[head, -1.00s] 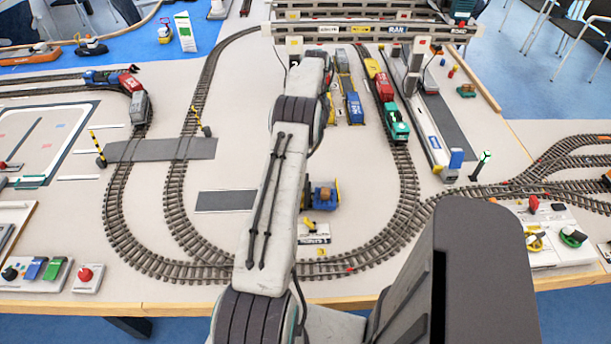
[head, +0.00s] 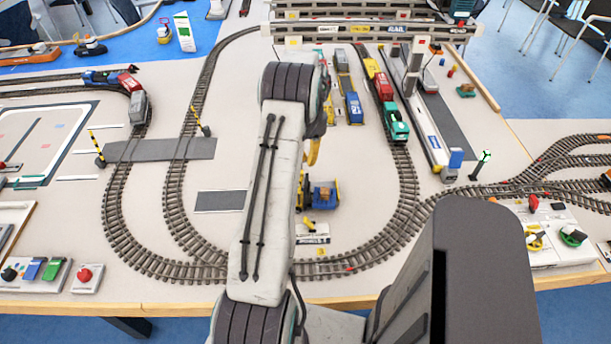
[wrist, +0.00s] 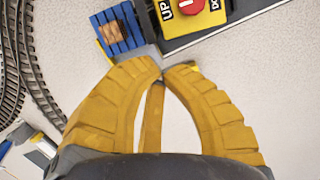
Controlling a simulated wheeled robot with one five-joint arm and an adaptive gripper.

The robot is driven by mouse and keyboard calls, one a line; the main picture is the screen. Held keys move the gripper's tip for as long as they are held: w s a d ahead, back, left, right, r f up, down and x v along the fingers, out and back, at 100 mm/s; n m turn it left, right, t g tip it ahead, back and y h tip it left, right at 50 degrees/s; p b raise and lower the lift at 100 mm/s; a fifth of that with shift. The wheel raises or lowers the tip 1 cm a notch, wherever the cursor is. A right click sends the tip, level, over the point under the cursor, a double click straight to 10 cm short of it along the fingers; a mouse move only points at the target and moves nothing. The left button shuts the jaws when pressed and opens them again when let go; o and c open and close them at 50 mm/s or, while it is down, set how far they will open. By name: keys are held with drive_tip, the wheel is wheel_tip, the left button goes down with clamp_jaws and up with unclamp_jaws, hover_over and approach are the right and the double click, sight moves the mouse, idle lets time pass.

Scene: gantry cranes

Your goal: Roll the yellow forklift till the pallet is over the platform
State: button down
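A blue slatted pallet (head: 326,194) with a brown load stands right of my arm in the head view; the pallet also shows at the top left of the wrist view (wrist: 104,36). A yellow body with a red knob and UP lettering (wrist: 213,17), apparently the forklift, is right of the pallet, mostly hidden by my arm in the head view. A dark white-edged plate, perhaps the platform (head: 218,201), lies flat to the left. My gripper (wrist: 163,68) has its yellow fingertips close together, nothing visible between them, just short of the forklift; one finger shows in the head view (head: 313,152).
Curved track (head: 409,200) runs around this area on the right and front. Train cars (head: 396,122) and a gantry crane (head: 370,28) stand behind. Bare table lies between plate and left track.

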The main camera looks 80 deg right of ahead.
drive_tip(key=shift+s+a, duration=0.15)
drive_tip(key=shift+a, duration=1.2)
drive_tip(key=shift+s+a, duration=0.15)
drive_tip(key=shift+a, duration=1.2)
drive_tip(key=shift+a+f+p, duration=0.1)
drive_tip(key=shift+p, duration=0.4)
drive_tip(key=shift+f+b, duration=0.35)
drive_tip(key=shift+f, duration=0.35)
